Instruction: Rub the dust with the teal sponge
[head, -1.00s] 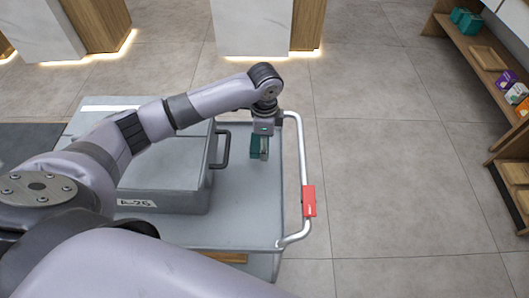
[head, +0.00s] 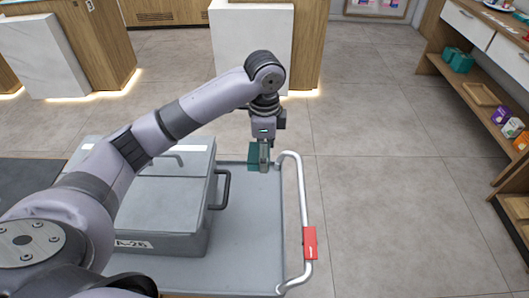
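My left gripper (head: 262,157) hangs pointing down over the grey cart's tray (head: 252,225), near its far edge. It is shut on the teal sponge (head: 254,157), a small dark-teal block partly covered by the fingers. I cannot tell whether the sponge touches the tray or hovers above it. No dust can be made out on the tray. My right gripper is not in view.
A grey lidded box (head: 165,207) with a side handle (head: 223,190) fills the cart's left part. A metal push rail (head: 301,195) with a red tag (head: 309,243) runs along the right. Shelves (head: 480,95) stand far right; open floor lies between.

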